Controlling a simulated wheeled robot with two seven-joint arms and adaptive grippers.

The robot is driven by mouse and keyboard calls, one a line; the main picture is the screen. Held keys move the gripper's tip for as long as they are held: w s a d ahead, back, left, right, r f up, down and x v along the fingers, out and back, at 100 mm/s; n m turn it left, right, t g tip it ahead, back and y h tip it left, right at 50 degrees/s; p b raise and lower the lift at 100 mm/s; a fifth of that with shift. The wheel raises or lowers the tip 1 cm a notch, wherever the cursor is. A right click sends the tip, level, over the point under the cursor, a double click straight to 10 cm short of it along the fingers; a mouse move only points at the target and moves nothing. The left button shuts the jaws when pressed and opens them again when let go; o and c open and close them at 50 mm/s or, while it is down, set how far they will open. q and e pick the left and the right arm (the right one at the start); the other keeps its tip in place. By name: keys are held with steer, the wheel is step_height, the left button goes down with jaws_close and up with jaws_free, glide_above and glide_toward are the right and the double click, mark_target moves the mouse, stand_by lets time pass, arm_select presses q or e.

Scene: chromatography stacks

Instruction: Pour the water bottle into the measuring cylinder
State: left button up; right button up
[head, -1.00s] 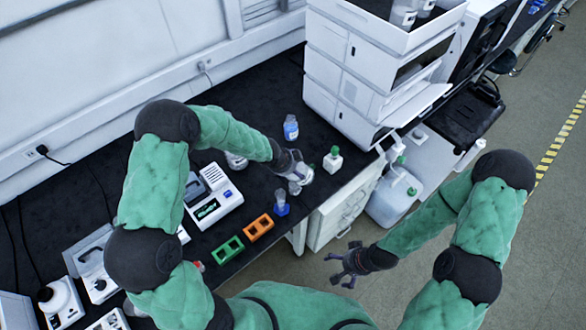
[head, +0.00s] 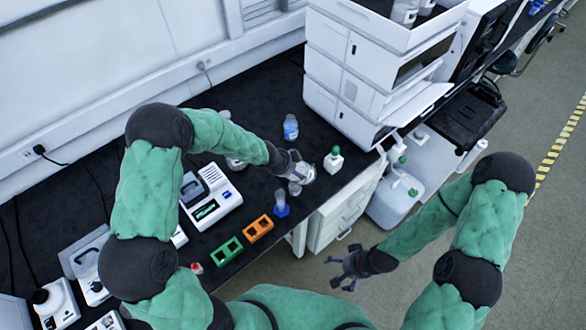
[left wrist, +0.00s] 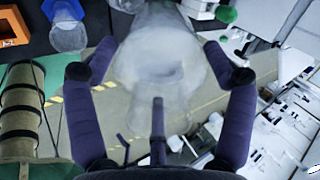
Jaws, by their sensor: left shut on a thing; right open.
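My left gripper (head: 292,166) is shut on a clear bottle (head: 304,173), held above the bench near its front edge. In the left wrist view the see-through bottle (left wrist: 160,62) fills the space between the dark fingers; its liquid level is hard to tell. The measuring cylinder (head: 281,205), clear with a blue base, stands on the bench just in front and to the left of the held bottle. It also shows at the top left of the left wrist view (left wrist: 68,34). The bottle and cylinder look apart. My right gripper (head: 345,269) is open and empty over the floor.
A green rack (head: 228,251), an orange rack (head: 258,229) and a white instrument (head: 212,198) lie to the left. A tall white stack (head: 345,90) stands at the back right.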

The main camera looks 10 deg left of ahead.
arm_select(q)
steer(key=shift+w, duration=0.1)
steer(key=shift+t+b, duration=0.3)
steer(key=shift+b, duration=0.7)
steer(key=shift+f+h, duration=0.1)
steer(key=shift+h, duration=0.2)
steer(key=shift+f+t+b, duration=0.2)
steer(key=shift+t+b, duration=0.1)
steer(key=shift+b, duration=0.7)
steer(key=shift+w, duration=0.1)
steer(key=shift+f+t+h+b, duration=0.3)
steer(key=shift+f+h+b, duration=0.15)
steer(key=shift+b, duration=0.9)
